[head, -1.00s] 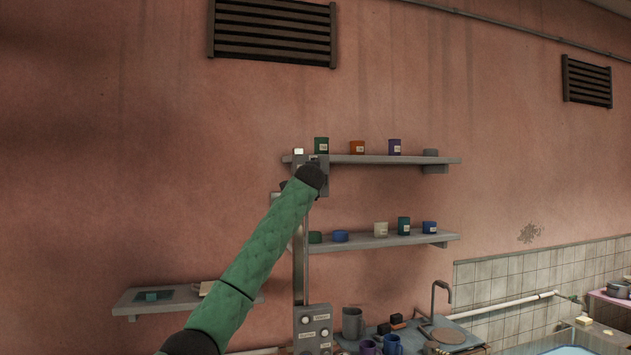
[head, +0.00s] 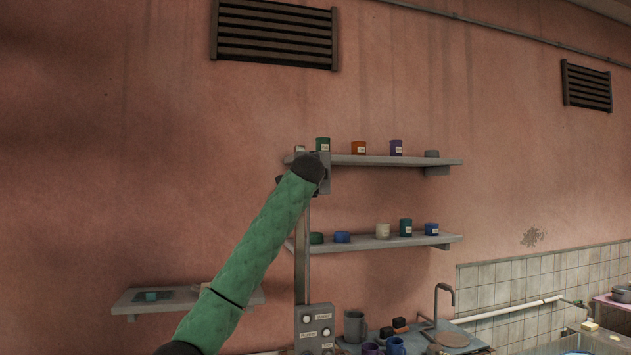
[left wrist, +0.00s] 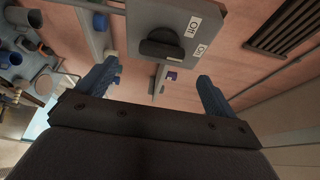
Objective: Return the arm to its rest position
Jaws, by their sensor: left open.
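My left arm, in a green sleeve (head: 262,245), reaches up from the bottom left in the head view. Its dark wrist (head: 308,168) is in front of the grey box (head: 324,172) at the top of the metal post, and mostly hides my left gripper there. In the left wrist view my left gripper (left wrist: 157,72) is open, its two blue fingers wide apart with nothing held between them. A grey panel with a dark knob (left wrist: 165,43) and ON/OFF-type labels shows beyond the fingers, apart from them as far as I can tell. My right gripper is not seen.
Two wall shelves, an upper (head: 405,161) and a lower one (head: 400,241), hold several jars right of the post (head: 302,255). A small shelf (head: 125,305) is at the lower left. A control box (head: 314,325), mugs and a tap (head: 437,300) stand below. The left wall is bare.

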